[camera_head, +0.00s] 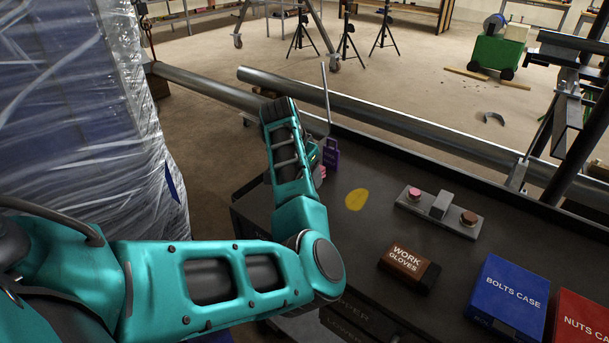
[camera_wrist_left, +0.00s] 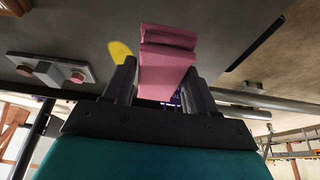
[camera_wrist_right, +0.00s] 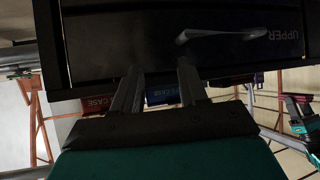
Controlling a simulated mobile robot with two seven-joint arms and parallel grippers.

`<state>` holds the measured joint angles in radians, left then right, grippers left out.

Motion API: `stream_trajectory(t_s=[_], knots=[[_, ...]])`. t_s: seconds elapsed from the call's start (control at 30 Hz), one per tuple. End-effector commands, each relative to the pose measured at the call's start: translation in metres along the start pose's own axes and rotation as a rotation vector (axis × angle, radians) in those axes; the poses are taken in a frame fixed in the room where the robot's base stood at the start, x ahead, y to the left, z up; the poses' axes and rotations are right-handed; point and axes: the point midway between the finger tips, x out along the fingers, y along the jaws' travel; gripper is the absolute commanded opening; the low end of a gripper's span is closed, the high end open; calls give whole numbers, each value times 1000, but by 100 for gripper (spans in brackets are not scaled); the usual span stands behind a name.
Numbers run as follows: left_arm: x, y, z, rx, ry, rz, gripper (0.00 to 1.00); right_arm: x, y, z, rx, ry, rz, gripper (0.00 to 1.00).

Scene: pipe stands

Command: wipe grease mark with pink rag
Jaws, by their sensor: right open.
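The grease mark (camera_head: 356,199) is a yellow patch on the dark worktop, and it also shows in the left wrist view (camera_wrist_left: 119,50). The pink rag (camera_wrist_left: 166,72) is a folded strip held between the fingers of my left gripper (camera_wrist_left: 162,85), which is shut on it. In the head view my left arm hides most of that gripper; a bit of pink shows left of the mark. Whether the rag touches the worktop cannot be told. My right gripper (camera_wrist_right: 160,70) is open and empty, by a dark drawer front (camera_wrist_right: 120,35); it is not in the head view.
A purple tag or box (camera_head: 331,154) stands close by my left gripper. Right of the mark are a grey button panel (camera_head: 438,208), a work gloves box (camera_head: 408,267), a blue bolts case (camera_head: 510,295) and a red nuts case (camera_head: 582,320). Pipes (camera_head: 390,125) run behind the worktop.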

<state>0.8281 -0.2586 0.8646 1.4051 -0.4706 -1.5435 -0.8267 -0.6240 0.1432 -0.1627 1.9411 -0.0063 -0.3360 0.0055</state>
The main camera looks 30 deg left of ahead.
Motion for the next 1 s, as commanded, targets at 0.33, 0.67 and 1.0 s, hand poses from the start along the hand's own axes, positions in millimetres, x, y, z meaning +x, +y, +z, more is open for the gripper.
stream_trajectory(t_s=[0.33,0.67,1.0], knots=[[2,0,1,0,0,0,32,0,0,1,0,0,0,43],[20,0,8,0,-1,0,32,3,0,5,1,-1,0,43],[39,0,16,0,-1,1,32,6,0,10,1,-1,0,43]])
